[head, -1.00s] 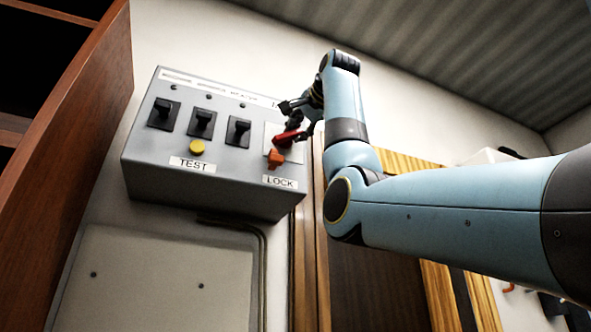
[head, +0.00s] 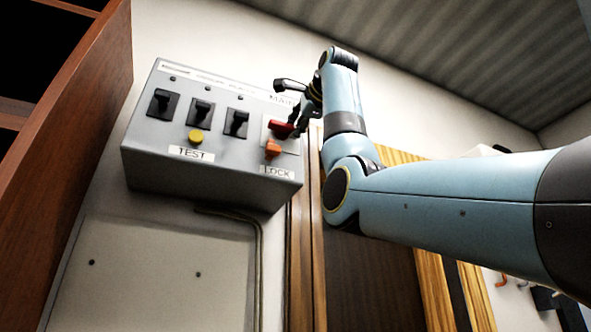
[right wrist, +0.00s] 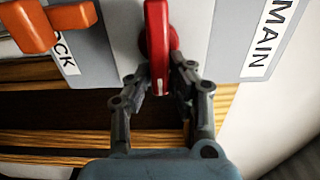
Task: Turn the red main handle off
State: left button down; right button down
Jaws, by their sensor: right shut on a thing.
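The red main handle (head: 280,127) sits on the right part of a grey switch box on the wall. In the right wrist view the red handle (right wrist: 158,40) points down the picture, between the two dark fingers. My right gripper (head: 300,116) is at the box's right edge, and in the right wrist view my right gripper (right wrist: 161,78) is shut on the handle's end. A MAIN label (right wrist: 271,35) is beside the handle. My left gripper is not in view.
An orange lock piece (head: 273,149) sits just below the handle, above the LOCK label (head: 278,172). Several black switches, such as one (head: 236,122), and a yellow TEST button (head: 196,137) are to the left. A wooden cabinet (head: 85,130) stands at the left.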

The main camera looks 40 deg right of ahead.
jog(key=shift+f, duration=0.15)
jog(key=c, duration=1.2)
grip_release()
jog(key=shift+s+d, duration=0.1)
jog(key=shift+c, duration=0.2)
jog(key=v, duration=1.2)
